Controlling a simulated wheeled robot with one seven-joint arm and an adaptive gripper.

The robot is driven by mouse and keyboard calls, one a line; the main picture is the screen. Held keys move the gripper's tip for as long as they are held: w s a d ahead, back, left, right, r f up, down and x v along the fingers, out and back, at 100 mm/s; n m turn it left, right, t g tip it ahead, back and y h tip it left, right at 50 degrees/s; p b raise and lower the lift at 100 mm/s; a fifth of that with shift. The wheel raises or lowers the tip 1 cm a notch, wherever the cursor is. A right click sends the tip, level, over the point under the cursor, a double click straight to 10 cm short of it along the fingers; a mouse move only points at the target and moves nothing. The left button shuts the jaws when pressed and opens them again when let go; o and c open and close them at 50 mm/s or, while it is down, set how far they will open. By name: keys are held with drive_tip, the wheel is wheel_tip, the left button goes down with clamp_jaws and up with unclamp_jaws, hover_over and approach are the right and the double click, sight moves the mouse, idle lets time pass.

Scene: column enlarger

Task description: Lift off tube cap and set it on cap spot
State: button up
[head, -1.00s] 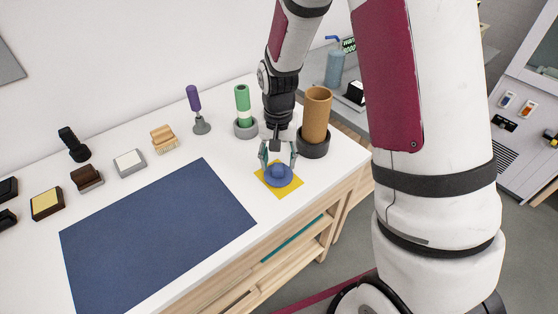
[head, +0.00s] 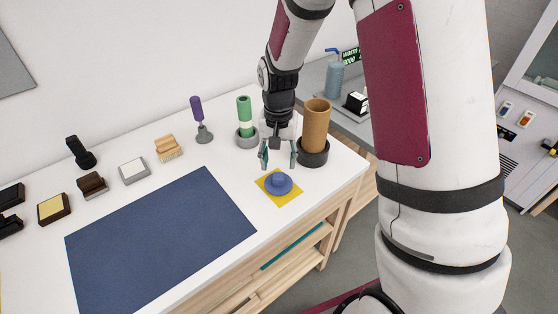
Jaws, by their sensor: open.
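The blue tube cap (head: 279,184) lies flat, knob up, on the yellow square cap spot (head: 287,200) near the right front edge of the white table. The brown tube (head: 316,126) stands upright in a dark round base (head: 314,155) behind and to the right of the cap, with its top end uncovered. My gripper (head: 278,164) points down with its fingers spread, just above and behind the cap. It looks empty and apart from the cap.
A green tube (head: 244,114) in a grey holder stands left of my gripper. A blue mat (head: 160,245) covers the front left. White table between mat and cap spot is clear.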

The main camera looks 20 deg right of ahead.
drive_tip(key=shift+r+p, duration=0.3)
drive_tip(key=shift+r, duration=0.55)
drive_tip(key=shift+r, duration=0.15)
wheel_tip(320, 180, up, 12)
idle(0.4)
drive_tip(key=s+r+n+t, duration=0.2)
drive_tip(key=s+r, duration=0.4)
drive_tip(key=s, duration=0.5)
drive_tip(key=s+r+n+t, duration=0.3)
drive_tip(key=s+r, duration=0.3)
drive_tip(key=s, duration=0.5)
drive_tip(key=shift+s+t, duration=0.3)
drive_tip(key=shift+s, duration=0.1)
